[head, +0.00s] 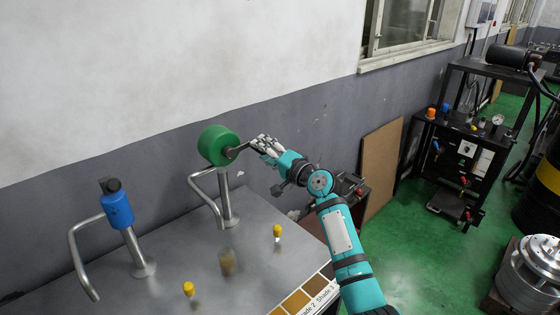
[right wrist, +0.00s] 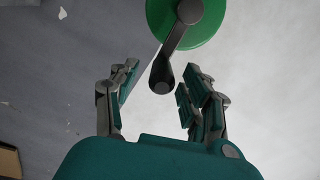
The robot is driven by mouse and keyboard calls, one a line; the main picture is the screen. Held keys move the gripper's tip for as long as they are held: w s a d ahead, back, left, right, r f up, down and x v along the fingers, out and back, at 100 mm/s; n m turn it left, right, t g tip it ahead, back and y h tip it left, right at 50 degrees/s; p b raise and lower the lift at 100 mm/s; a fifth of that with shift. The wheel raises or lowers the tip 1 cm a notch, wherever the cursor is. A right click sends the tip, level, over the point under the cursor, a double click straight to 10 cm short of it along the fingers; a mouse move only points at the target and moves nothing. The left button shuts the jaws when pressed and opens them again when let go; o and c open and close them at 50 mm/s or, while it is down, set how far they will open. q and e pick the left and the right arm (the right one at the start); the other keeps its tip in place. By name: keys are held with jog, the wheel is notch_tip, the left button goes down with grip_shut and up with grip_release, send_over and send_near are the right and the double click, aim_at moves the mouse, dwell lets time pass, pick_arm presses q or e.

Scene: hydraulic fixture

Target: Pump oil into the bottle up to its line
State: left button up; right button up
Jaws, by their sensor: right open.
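The green pump head (head: 217,146) sits on a metal post with a bent spout at the back of the steel bench. Its dark crank handle (head: 240,149) points right, toward my right gripper (head: 262,145). In the right wrist view, my right gripper (right wrist: 157,85) is open, with the handle's knob end (right wrist: 162,76) between its fingers, no clear grip on it. A blue pump (head: 117,208) with its own spout stands at the left. A small, see-through brownish shape (head: 228,262) on the bench may be the bottle; its line and level are too blurred to read. My left gripper is out of view.
Two yellow-topped pieces, one near the front (head: 188,289) and one farther right (head: 277,232), stand on the bench (head: 185,240). A shade card (head: 297,302) lies at its right edge. A brown board (head: 381,168) leans on the wall; a black machine stands beyond.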

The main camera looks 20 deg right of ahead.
jog(key=v, duration=0.9)
jog(key=shift+s, duration=0.4)
jog(key=shift+d, duration=0.1)
